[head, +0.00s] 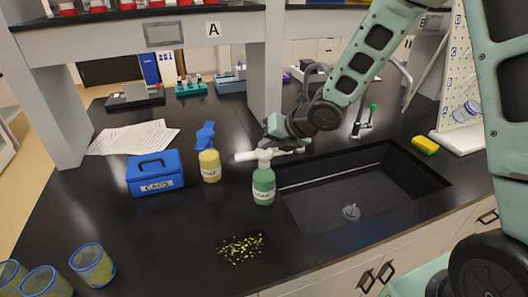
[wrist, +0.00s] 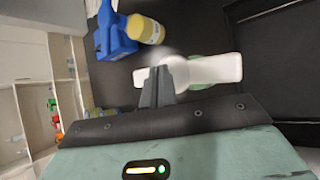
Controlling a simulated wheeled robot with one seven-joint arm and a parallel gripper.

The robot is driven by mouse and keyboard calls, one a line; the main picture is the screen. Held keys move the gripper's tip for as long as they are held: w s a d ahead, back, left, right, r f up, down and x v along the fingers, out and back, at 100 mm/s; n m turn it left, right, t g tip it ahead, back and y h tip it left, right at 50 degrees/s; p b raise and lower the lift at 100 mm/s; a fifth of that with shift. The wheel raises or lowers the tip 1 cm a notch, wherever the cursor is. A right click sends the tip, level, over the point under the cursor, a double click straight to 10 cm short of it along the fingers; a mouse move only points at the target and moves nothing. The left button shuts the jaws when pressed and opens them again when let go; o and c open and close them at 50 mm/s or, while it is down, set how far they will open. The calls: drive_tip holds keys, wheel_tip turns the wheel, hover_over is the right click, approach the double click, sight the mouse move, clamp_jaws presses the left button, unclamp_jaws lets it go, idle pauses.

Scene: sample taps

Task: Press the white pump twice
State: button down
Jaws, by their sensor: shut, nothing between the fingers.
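The white pump (head: 258,155) tops a green bottle (head: 263,187) that stands upright on the black counter, left of the sink. In the wrist view the white pump (wrist: 215,69) lies just beyond my fingertips, with a little of the green bottle (wrist: 199,85) showing. My gripper (head: 270,143) is shut and empty, close above and behind the pump head in the head view. In the wrist view its fingers (wrist: 158,80) overlap the pump's left part. I cannot tell whether they touch it. A yellow bottle with a blue pump (head: 209,165) stands to the left.
A blue caps box (head: 155,173) stands left of the bottles. The sink (head: 355,190) opens to the right, with a tap (head: 365,124) behind it. Yellow-green bits (head: 241,248) lie on the front counter. Blue-rimmed cups (head: 93,264) stand front left. A shelf post (head: 266,85) rises behind.

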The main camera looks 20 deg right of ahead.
sight(268, 153)
drive_tip(key=shift+f+b, duration=0.8)
idle(0.6)
drive_tip(key=shift+r, duration=0.15)
drive_tip(key=shift+r+p, duration=1)
drive_tip(key=shift+r, duration=0.15)
drive_tip(key=shift+r, duration=0.1)
wheel_tip(268, 153, up, 5)
drive_tip(key=p, duration=0.4)
idle(2.4)
wheel_tip(268, 153, up, 4)
drive_tip(key=m+p, duration=0.4)
drive_tip(key=m, duration=0.4)
drive_tip(key=m+p, duration=0.5)
drive_tip(key=m, duration=0.4)
drive_tip(key=shift+w+d+g+y, duration=0.1)
drive_tip(key=shift+d+g+y, duration=0.05)
drive_tip(key=shift+g+y, duration=0.2)
